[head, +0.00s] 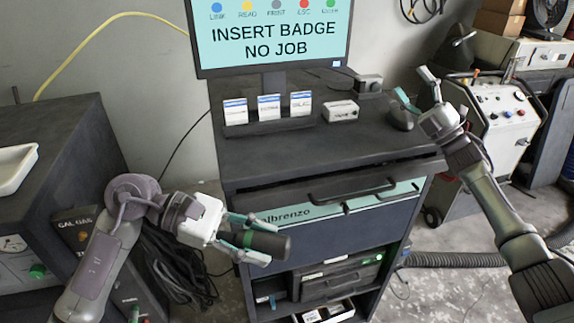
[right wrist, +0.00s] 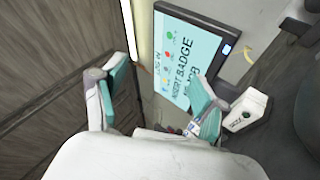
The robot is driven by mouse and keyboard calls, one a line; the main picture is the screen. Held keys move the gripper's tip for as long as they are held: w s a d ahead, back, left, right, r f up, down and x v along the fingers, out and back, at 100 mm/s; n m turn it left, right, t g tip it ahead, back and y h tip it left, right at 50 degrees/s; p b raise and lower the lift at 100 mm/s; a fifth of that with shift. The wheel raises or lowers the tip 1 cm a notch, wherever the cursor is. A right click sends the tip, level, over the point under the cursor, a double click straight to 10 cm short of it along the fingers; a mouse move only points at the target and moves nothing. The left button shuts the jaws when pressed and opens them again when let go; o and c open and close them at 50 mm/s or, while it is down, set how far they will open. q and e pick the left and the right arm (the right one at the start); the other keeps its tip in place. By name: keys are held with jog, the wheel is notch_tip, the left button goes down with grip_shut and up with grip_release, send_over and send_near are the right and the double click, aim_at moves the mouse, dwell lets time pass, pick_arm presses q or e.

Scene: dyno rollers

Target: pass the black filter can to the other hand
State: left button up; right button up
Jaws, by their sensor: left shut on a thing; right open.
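The black filter can (head: 272,244) is a dark cylinder in the head view, lying roughly level in front of the cabinet. My left gripper (head: 258,240) is shut on it, with teal fingers above and below, and the can's end sticks out to the right. My right gripper (head: 415,91) is open and empty at the right, above the cabinet top and well apart from the can. Its spread teal fingers also show in the right wrist view (right wrist: 160,98), with nothing between them. The can is not visible in the right wrist view.
The dark cabinet (head: 330,215) stands behind the can, with a monitor (head: 272,35), a card rack (head: 268,127) and a small white box (head: 340,111) on top. A dark bench (head: 60,130) is at left. A wheeled machine (head: 500,125) stands behind my right arm.

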pick_arm(q)
jog(key=shift+d, duration=0.1)
pick_arm(e)
jog(key=s+a+r+n+g+y, duration=0.1)
jog(key=s+a+r+n+g, duration=0.1)
jog(key=s+a+n+g, duration=0.45)
jog(key=s+a+r+n+g, duration=0.1)
jog(key=s+a+n+g, duration=0.3)
jog(key=a+n+g, duration=0.45)
jog(key=s+a+r+n+g+y, duration=0.1)
jog(key=s+a+r+n+g, duration=0.1)
jog(key=s+a+n+g, duration=0.55)
pick_arm(q)
jog(key=shift+s, duration=0.1)
pick_arm(e)
jog(key=n+g+h, duration=0.1)
jog(key=n+h, duration=0.2)
jog(key=h, duration=1.5)
send_near(282, 241)
jog(key=x, duration=0.7)
jog(key=w+x, duration=0.1)
jog(key=x, duration=0.2)
jog(key=shift+f, duration=0.55)
